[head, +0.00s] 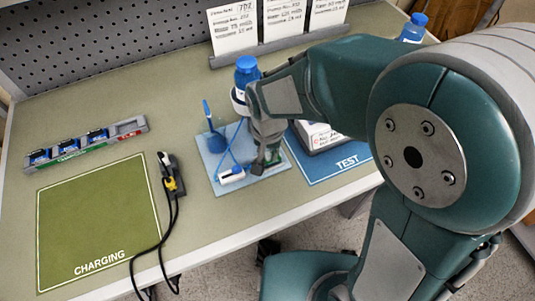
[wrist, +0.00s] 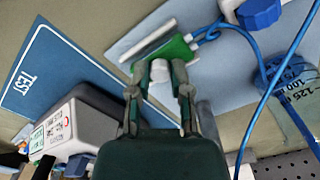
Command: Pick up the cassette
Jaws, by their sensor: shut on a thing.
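The cassette (wrist: 176,49), a green body with a white strip along one side, shows in the wrist view at my fingertips. Blue tubing runs from its right end. My gripper (wrist: 160,76) is shut on the cassette, with a short white cylinder between the fingers. In the head view my gripper (head: 264,162) is low over the light blue mat (head: 212,180) and hides most of the cassette. I cannot tell whether the cassette touches the mat.
A white and blue piece (head: 232,175) lies on the mat, left of my gripper. A blue-capped bottle (head: 246,70) stands behind. A pump sits on the blue TEST mat (head: 342,174) at right. The green CHARGING mat (head: 98,220) is empty; a black plug and cable (head: 172,185) lie beside it.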

